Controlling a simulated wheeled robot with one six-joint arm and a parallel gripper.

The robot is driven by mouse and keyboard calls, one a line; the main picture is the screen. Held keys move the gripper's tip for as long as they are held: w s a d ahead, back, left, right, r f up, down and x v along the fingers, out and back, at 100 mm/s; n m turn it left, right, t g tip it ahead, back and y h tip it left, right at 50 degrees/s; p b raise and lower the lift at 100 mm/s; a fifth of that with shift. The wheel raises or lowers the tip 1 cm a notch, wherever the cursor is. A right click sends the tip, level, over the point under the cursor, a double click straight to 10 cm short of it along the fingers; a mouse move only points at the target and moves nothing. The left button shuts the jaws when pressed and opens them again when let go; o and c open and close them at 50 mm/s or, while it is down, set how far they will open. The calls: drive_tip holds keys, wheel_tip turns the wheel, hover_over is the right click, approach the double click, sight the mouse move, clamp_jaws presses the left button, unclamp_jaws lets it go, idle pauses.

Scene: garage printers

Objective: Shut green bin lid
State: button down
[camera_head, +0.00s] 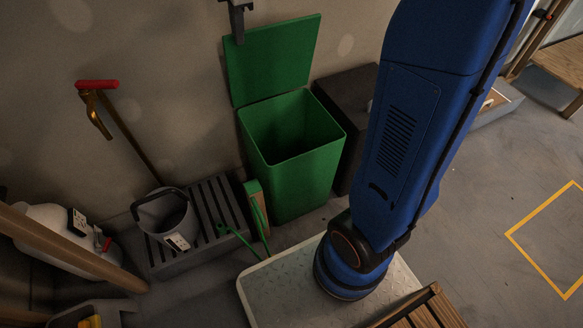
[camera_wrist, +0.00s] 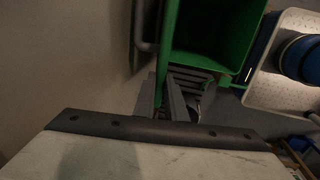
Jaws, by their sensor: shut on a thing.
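The green bin (camera_head: 305,180) stands upright by the wall, its top open and its inside empty as far as I see. Its green lid (camera_head: 275,62) is raised, standing nearly upright against the wall behind the opening. My gripper (camera_head: 239,38) comes down from the top of the picture at the lid's upper left corner. In the wrist view the lid shows as a thin green strip (camera_wrist: 167,50) running to my gripper (camera_wrist: 172,103), which is shut on its edge. The bin (camera_wrist: 215,45) shows beyond the lid there. The exact contact is dim.
A dark box (camera_head: 350,85) stands right of the bin. A grey bucket (camera_head: 170,225) sits on a slatted platform (camera_head: 222,200) at left, with a red-handled tool (camera_head: 97,85) leaning behind. A wooden slatted piece (camera_head: 425,310) is at the front. Open floor lies at right.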

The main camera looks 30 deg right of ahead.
drive_tip(key=shift+s+f+t, duration=0.2)
drive_tip(key=shift+s+t, duration=0.05)
drive_tip(key=shift+s, duration=0.55)
drive_tip(key=shift+s+f+t, duration=0.2)
drive_tip(key=shift+s+t, duration=0.05)
drive_tip(key=shift+s, duration=0.5)
drive_tip(key=shift+s+f+t, duration=0.3)
drive_tip(key=shift+s+t, duration=0.05)
drive_tip(key=shift+s, duration=0.5)
drive_tip(key=shift+s+f+t, duration=0.3)
drive_tip(key=shift+s+t, duration=0.05)
drive_tip(key=shift+s, duration=0.45)
drive_tip(key=shift+s+f+t, duration=0.3)
drive_tip(key=shift+s+f, duration=0.1)
drive_tip(key=shift+s, duration=0.4)
drive_tip(key=shift+s+f+t, duration=0.3)
drive_tip(key=shift+s+f, duration=0.1)
drive_tip(key=shift+s, duration=0.35)
